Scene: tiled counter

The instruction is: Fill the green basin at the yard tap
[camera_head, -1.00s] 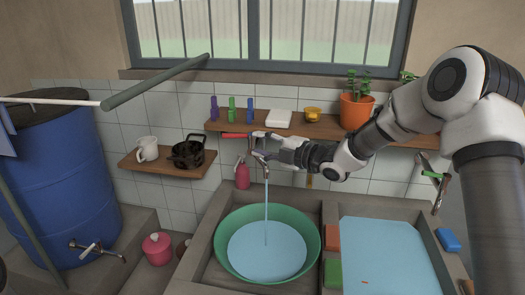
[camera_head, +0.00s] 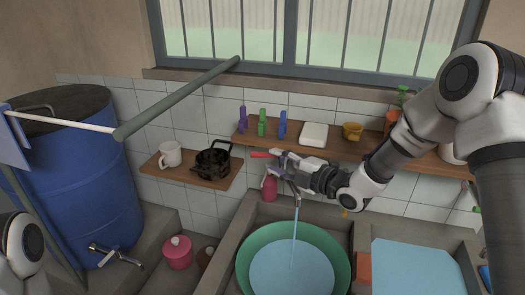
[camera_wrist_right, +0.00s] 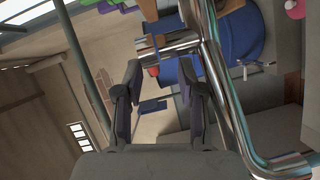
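The green basin (camera_head: 343,259) stands in the left sink bowl, its lower part cut off by the head view's edge. Pale blue water (camera_head: 290,275) lies in it below the rim. A thin stream (camera_head: 295,235) falls from the chrome tap (camera_head: 291,186) into the basin. The tap's red lever (camera_head: 262,154) points left. My right gripper (camera_head: 279,162) is at the tap, by the lever. In the right wrist view its fingers (camera_wrist_right: 163,75) stand apart, with chrome tap pipe (camera_wrist_right: 170,43) just beyond the tips. My left gripper is out of view.
A blue barrel (camera_head: 75,180) with its own tap (camera_head: 110,255) stands left. A low shelf holds a white mug (camera_head: 170,154) and a dark pot (camera_head: 212,160). The shelf behind the tap holds pegs and a white block (camera_head: 314,135).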

